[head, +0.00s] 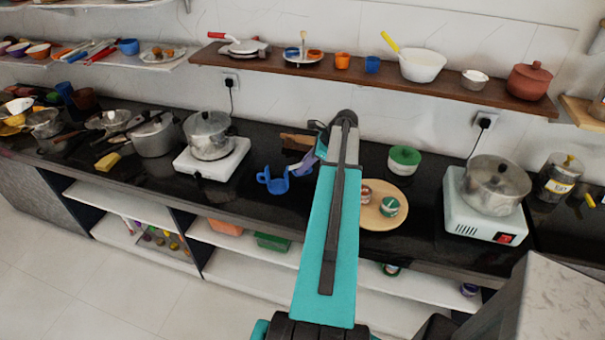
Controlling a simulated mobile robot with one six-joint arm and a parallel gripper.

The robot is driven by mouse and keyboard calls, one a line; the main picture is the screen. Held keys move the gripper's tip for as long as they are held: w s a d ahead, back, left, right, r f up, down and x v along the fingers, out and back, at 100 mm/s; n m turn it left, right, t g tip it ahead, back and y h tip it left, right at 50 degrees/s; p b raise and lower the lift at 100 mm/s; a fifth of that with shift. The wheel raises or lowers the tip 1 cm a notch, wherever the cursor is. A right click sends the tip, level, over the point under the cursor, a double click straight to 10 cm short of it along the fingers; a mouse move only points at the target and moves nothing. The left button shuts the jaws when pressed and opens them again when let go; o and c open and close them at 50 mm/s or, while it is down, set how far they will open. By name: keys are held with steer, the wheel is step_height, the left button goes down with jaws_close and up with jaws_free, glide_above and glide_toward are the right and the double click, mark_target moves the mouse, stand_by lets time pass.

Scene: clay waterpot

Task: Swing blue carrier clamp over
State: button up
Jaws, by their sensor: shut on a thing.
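The blue carrier clamp (272,181) is at the front part of the black counter, just left of my arm. It is a small blue piece with an open, curved shape and upright ends. My gripper (300,166) is at its right side, shut on the blue carrier clamp. The fingers are small in this view and partly hidden by my teal arm, so the exact grip point is unclear. I cannot tell whether the clamp touches the counter.
A pot on a white stove (212,160) stands to the left. A round wooden board (384,217) with small tins lies right of my arm, near a green-lidded bowl (404,160). A clay pot (529,82) stands on the wall shelf (420,83).

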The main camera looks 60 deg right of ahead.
mark_target(296, 166)
steer(key=shift+w+r+g+p, duration=0.15)
steer(key=shift+r+g+p, duration=0.35)
steer(key=shift+p, duration=0.25)
steer(key=shift+w+a+r+g+h+p, duration=0.1)
steer(key=shift+w+r+g+h+p, duration=0.25)
steer(key=shift+p, duration=0.35)
steer(key=shift+s+f, duration=0.1)
steer(key=shift+g, duration=0.25)
steer(key=shift+w+a+r+g+h, duration=0.15)
steer(key=shift+w+r+g+h, duration=0.2)
steer(key=shift+g+h, duration=0.15)
steer(key=shift+w+a+r+g+h, duration=0.25)
steer(key=shift+w+r+g, duration=0.1)
steer(key=shift+g, duration=0.45)
